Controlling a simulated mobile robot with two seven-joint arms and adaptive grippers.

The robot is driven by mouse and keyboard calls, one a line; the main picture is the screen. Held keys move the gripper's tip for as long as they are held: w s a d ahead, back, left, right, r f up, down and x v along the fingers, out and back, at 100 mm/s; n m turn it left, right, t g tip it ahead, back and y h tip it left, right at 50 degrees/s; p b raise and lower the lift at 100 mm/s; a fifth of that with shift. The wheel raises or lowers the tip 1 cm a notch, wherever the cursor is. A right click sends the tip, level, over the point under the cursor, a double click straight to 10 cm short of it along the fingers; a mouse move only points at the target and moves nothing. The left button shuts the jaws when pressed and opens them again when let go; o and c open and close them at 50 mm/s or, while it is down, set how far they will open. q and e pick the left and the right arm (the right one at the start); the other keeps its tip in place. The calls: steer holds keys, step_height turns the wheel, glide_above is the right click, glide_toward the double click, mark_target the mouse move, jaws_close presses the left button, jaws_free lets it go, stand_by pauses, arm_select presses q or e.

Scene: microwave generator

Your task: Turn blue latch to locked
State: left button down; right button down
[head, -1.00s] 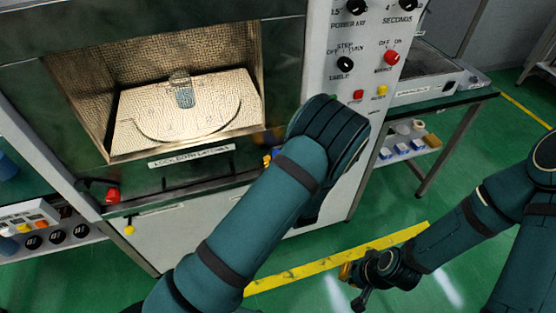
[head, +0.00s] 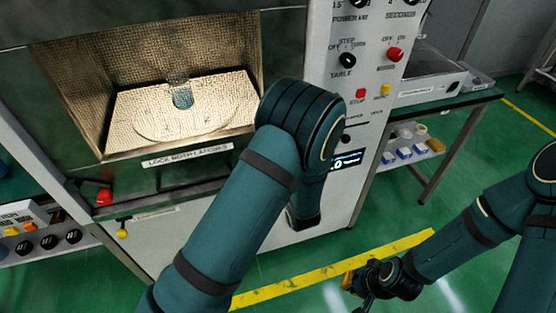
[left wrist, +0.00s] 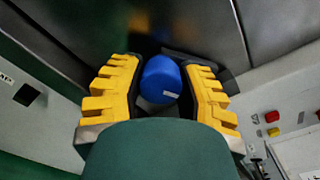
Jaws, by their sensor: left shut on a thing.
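The blue latch knob (left wrist: 161,80) sits between the two yellow fingers of my left gripper (left wrist: 163,88), which is shut on it. In the head view my left arm hides both the blue latch and the left gripper. The microwave front (head: 200,190) carries a label reading "LOCK BOTH LATCHES". A red latch knob (head: 104,196) is at the opening's lower left corner. My right gripper (head: 362,284) hangs low over the floor, away from the machine; its fingers are too small to read.
The open chamber (head: 215,100) holds a glass vessel (head: 181,92) on a round plate. A control panel (head: 365,70) with knobs and buttons stands right of it. A side table (head: 450,103) is further right. A yellow line (head: 330,268) crosses the green floor.

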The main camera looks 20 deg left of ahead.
stand_by(0.4)
arm_select(q)
steer(key=c, duration=0.5)
jaws_free()
steer(key=v, duration=1.2)
